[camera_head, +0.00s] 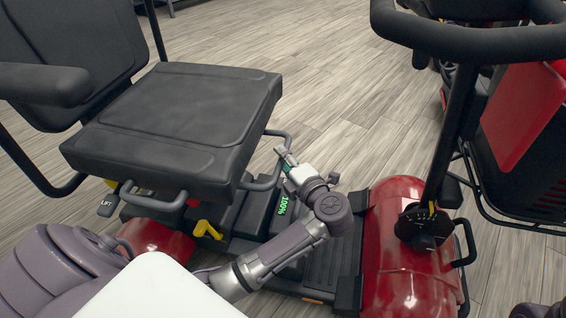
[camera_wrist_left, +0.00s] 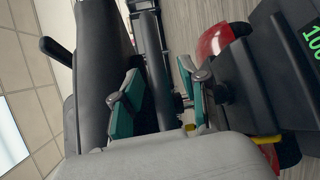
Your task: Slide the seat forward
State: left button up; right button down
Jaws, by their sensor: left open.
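The black padded seat (camera_head: 180,120) of a red mobility scooter fills the left of the head view, with its backrest (camera_head: 60,50) behind it. A dark loop-shaped bar (camera_head: 274,178) sticks out from under the seat's edge on the right. My left gripper (camera_head: 284,155) is at this bar, its fingers beside the seat's edge. In the left wrist view its teal-padded fingers (camera_wrist_left: 160,98) are apart, with dark parts of the scooter behind the gap. I cannot tell whether they touch the bar. My right gripper is not in view.
A black lever marked LIFT (camera_head: 108,205) and a yellow lever (camera_head: 208,230) sit below the seat. A green charge display (camera_head: 283,206) is beneath my arm. The red front body (camera_head: 400,260) with its steering column stands right.

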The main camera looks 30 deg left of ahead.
pick_arm(q)
jog(key=shift+w+a, duration=0.15)
jog(key=shift+a, duration=0.15)
grip_shut()
jog(key=shift+d, duration=0.1)
